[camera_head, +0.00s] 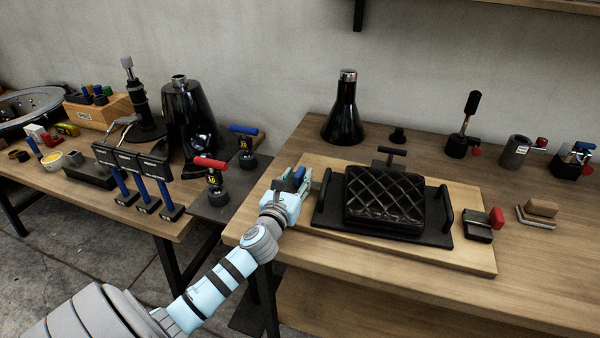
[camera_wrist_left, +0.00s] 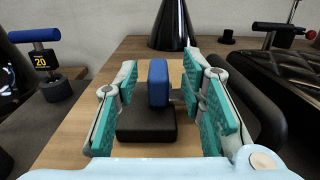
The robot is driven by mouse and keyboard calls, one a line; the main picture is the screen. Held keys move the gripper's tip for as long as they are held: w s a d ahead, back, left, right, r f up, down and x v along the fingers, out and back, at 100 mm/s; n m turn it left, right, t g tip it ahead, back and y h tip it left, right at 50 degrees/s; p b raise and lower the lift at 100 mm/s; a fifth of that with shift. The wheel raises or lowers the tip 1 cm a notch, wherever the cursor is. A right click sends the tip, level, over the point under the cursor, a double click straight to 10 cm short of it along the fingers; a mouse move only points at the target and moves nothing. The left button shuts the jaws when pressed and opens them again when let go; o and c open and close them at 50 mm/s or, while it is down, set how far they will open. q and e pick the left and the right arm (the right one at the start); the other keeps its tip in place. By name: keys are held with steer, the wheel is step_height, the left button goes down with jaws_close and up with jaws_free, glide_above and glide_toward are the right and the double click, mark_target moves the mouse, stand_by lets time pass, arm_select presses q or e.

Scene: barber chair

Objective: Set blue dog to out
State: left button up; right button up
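The blue dog (camera_wrist_left: 158,82) is an upright blue tab in the left wrist view. It stands at a black block (camera_wrist_left: 146,126), with a short grey piece at its right side. My left gripper (camera_wrist_left: 163,110) is open around it, with green-padded fingers on both sides and gaps between them and the tab. In the head view my left gripper (camera_head: 292,184) is at the left edge of the board with the black cushion, and it mostly hides the blue dog (camera_head: 299,175). My right gripper is in neither view.
A black quilted cushion (camera_head: 384,201) sits in a black holder just right of my left gripper. A red-tabbed black block (camera_head: 478,228) lies at the board's right. A black cone (camera_head: 345,115) stands behind. Handled weights (camera_head: 216,188) crowd the left table.

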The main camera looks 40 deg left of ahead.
arm_select(q)
steer(key=x, duration=0.3)
steer(key=shift+c, duration=0.2)
jaws_close()
